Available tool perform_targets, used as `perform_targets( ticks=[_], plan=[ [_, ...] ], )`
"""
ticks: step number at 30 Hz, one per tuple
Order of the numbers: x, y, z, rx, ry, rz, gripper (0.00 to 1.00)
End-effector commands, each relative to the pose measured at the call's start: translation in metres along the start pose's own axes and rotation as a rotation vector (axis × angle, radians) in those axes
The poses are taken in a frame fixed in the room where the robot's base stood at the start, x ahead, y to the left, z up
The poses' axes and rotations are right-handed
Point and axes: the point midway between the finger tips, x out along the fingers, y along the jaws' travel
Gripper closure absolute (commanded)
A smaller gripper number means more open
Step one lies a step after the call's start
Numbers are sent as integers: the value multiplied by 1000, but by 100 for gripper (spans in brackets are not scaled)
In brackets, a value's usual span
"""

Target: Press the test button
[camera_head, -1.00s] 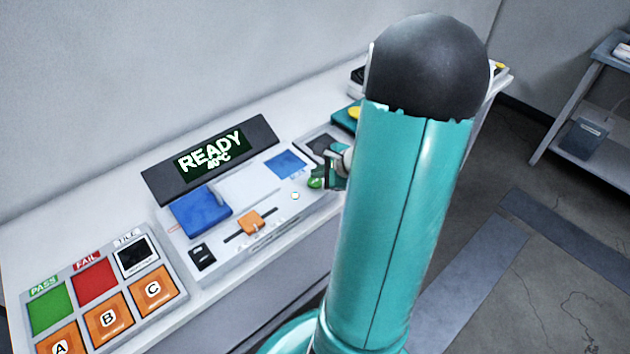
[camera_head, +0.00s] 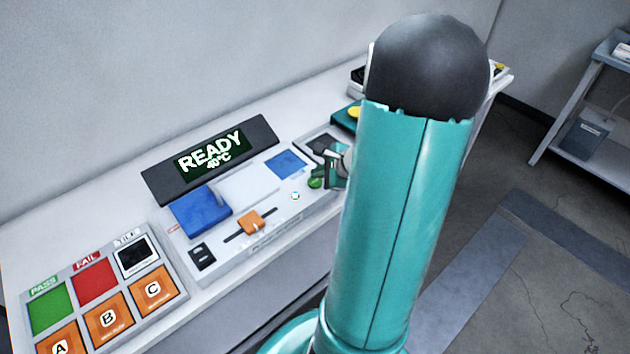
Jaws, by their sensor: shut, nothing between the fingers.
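The test machine (camera_head: 288,232) stands on the bench, with a dark display (camera_head: 218,152) that reads READY and 40°C. A round green button (camera_head: 316,183) is at its right end, next to my gripper; I cannot read a label on it. My gripper (camera_head: 330,167) is shut and empty, just above and right of the green button. Whether it touches the button cannot be told. My teal arm hides most of the gripper and the bench behind it. An orange slider (camera_head: 250,222) sits in a slot on the machine's front.
A blue block (camera_head: 200,211) and a blue pad (camera_head: 287,164) are on the machine. A sorting board (camera_head: 181,292) with green, red and orange squares lies at the left. A yellow-topped item (camera_head: 354,112) is behind my arm. A grey shelf (camera_head: 571,101) stands at the far right.

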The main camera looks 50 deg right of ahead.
Motion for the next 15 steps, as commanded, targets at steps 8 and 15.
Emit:
perform_targets(
  ticks=[8, 15],
  plan=[
    [4, 3, -3, 0, 0, 1, 100],
    [6, 4, -4, 0, 0, 0, 100]
  ],
)
